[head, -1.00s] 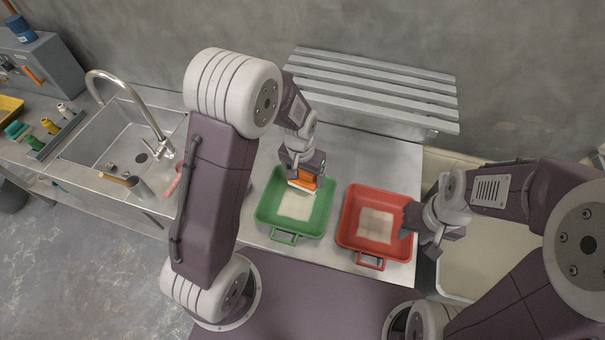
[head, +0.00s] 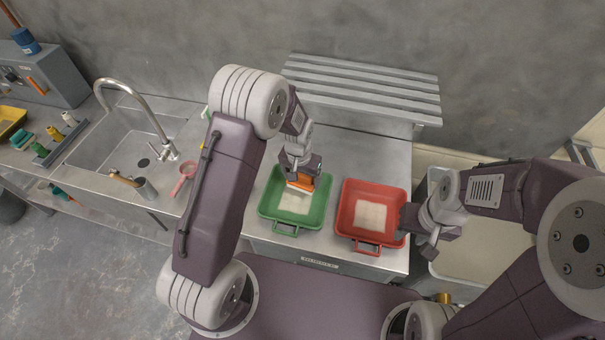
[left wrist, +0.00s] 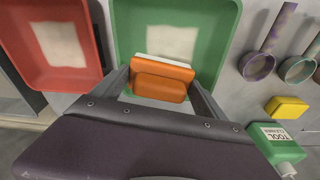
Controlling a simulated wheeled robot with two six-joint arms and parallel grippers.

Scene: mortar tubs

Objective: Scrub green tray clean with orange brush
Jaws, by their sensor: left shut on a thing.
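The green tray (head: 310,218) stands on the steel worktop with a pale patch (head: 295,203) on its floor. It also shows in the left wrist view (left wrist: 212,22). My left gripper (head: 302,180) is shut on the orange brush (left wrist: 160,84), whose pale bristle edge lies over the green tray's patch; whether it touches cannot be told. My right gripper (head: 425,228) is at the right edge of the red tray (head: 348,212); its fingers are too small to tell open or shut.
The red tray, with its own pale patch (head: 370,215), stands just right of the green one. A slatted grey rack (head: 365,90) is behind. A sink with a tap (head: 130,95) and a pink ladle (head: 184,178) are to the left. The left wrist view shows a green cleaner bottle (left wrist: 280,147) and yellow sponge (left wrist: 287,107).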

